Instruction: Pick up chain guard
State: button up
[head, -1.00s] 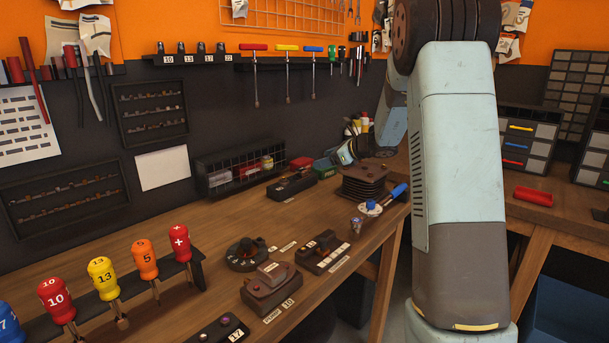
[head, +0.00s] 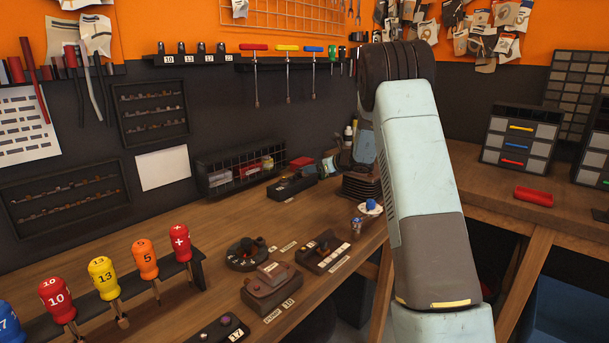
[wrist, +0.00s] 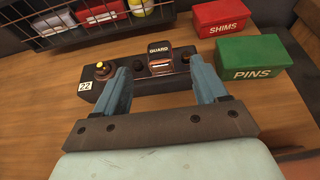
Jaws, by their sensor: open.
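The chain guard (wrist: 160,61) looks like a small brown part with a tag reading GUARD. It sits upright on a long dark holder (wrist: 90,104) tagged 22, which also shows on the bench in the head view (head: 291,188). My gripper (wrist: 161,68) is open and empty in the wrist view. Its two blue-grey fingers reach over the holder, one on each side of the guard, with gaps between. I cannot tell their height above it. In the head view my arm hides most of the gripper.
A red SHIMS box (wrist: 221,17) and a green PINS box (wrist: 250,60) stand close to the right. A wire-fronted rack (wrist: 80,14) stands behind the holder. Other tagged holders (head: 272,285) and a row of screwdrivers (head: 103,278) occupy the bench nearer the head camera.

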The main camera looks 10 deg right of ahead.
aim_at(302, 172)
jog(key=shift+x, duration=2.8)
jog(key=c, duration=1.1)
